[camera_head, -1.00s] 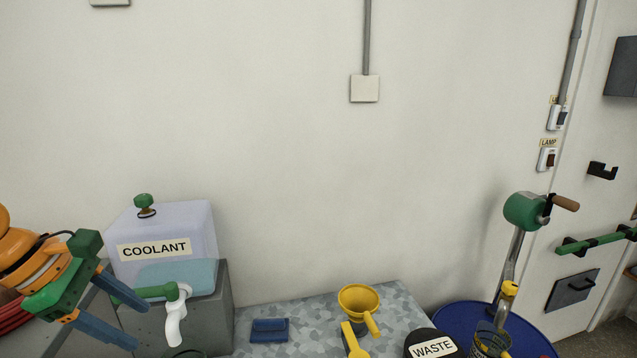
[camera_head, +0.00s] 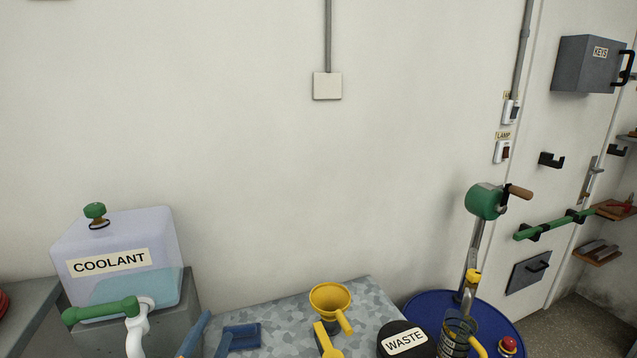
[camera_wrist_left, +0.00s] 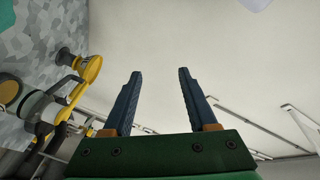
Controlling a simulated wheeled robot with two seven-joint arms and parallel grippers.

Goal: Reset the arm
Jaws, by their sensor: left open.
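My left gripper (camera_head: 208,342) shows only by its blue fingers at the bottom edge of the head view, in front of the patterned table. In the left wrist view the left gripper (camera_wrist_left: 160,78) has its two blue fingers apart with nothing between them, only pale wall behind. The rest of the left arm is out of the head view. My right gripper is in neither view.
A coolant tank (camera_head: 150,230) with a white tap stands left. A blue drum (camera_head: 420,300) with a pump stands right.

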